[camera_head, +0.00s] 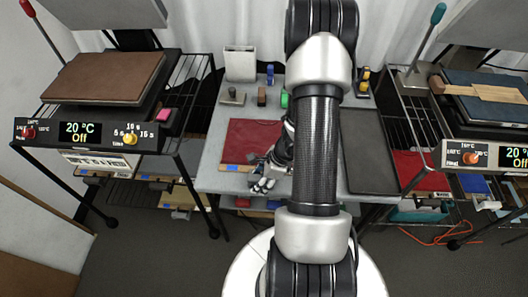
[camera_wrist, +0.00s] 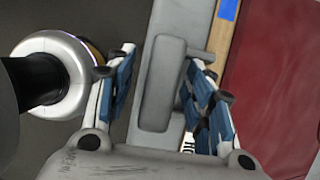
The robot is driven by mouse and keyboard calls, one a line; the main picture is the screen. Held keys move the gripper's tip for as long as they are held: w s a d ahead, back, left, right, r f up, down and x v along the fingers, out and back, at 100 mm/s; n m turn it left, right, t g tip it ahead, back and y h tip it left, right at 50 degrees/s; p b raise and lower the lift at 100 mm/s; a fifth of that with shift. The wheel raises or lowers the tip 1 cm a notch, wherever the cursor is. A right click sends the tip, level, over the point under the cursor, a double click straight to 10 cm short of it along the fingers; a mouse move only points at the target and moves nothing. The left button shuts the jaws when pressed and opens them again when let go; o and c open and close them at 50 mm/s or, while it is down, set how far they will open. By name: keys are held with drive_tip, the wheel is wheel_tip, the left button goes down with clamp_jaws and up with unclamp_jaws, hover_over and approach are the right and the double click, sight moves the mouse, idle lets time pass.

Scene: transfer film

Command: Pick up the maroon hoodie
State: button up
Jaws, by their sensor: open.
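A flat maroon cloth (camera_head: 250,142), which looks like the folded maroon hoodie, lies on the grey table left of my arm. A tan strip with a blue mark runs along its front edge. In the wrist view the maroon cloth (camera_wrist: 280,85) fills the right side, outside the fingers. My gripper (camera_head: 264,182) is at the table's front edge, by the cloth's lower right corner. My gripper also shows in the wrist view (camera_wrist: 162,58), open, with its blue-padded fingers apart. A grey rounded bar (camera_wrist: 162,85) shows between them; I cannot tell whether they touch it.
Heat presses stand on racks at left (camera_head: 100,80) and right (camera_head: 490,105). A dark mat (camera_head: 369,150) lies right of my arm. A white holder (camera_head: 240,65) and small tools stand at the table's back. Another red cloth (camera_head: 420,172) lies under the right press.

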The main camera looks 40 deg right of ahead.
clamp_jaws()
idle(0.6)
drive_tip(key=shift+r, duration=0.1)
